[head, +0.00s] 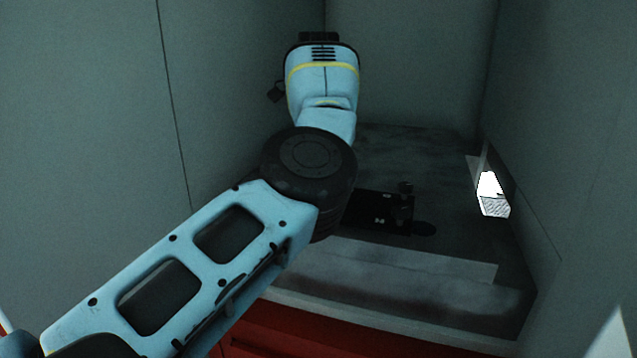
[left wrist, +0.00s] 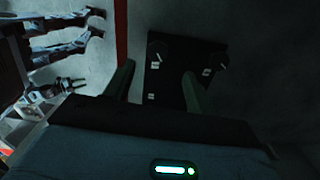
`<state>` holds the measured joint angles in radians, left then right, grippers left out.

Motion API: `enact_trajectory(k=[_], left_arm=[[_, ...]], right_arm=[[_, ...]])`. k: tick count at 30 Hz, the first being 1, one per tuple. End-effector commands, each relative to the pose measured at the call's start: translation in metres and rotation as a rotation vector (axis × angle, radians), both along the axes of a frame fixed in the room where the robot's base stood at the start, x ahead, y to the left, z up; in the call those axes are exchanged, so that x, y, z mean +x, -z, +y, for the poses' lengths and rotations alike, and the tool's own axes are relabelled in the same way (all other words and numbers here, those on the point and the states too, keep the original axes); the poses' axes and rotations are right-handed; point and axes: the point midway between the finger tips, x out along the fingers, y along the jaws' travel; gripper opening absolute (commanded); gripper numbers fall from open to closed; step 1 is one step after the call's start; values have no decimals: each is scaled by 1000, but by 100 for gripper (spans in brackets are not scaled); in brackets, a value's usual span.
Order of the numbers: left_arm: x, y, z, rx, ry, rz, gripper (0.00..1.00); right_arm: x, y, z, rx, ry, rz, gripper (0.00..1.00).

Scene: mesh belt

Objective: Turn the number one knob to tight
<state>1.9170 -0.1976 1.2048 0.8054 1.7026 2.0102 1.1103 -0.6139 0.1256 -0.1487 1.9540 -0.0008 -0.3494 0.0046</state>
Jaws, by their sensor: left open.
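A black panel (head: 372,208) lies on the dark surface inside the recess in the head view, partly hidden behind my left arm. A small dark knob (head: 405,187) stands at its right edge. In the left wrist view the black panel (left wrist: 172,95) carries small white labels; which knob is number one is unreadable. My left gripper (left wrist: 157,70) is open there, with its two fingers apart and the panel seen between and beyond them. In the head view my left gripper's fingers are hidden. I cannot make out my right gripper.
Grey walls enclose the recess on the left, back and right. A bright white opening (head: 491,190) shows at the right wall. A pale strip (head: 430,262) and red front (head: 350,335) lie nearer. The surface right of the panel is clear.

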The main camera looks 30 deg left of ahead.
Motion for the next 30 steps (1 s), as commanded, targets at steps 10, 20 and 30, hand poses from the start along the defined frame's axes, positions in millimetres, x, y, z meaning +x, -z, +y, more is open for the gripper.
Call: enact_trajectory(k=[10,20,30], left_arm=[[0,12,0,1,-1,3,55],[-1,57,0,2,0,2,55],[0,78,0,1,0,0,55]], right_arm=[[-2,1,-1,-2,-1,5,36],[0,-2,-1,-3,0,-3,36],[1,-2,-2,-4,0,-6,36]])
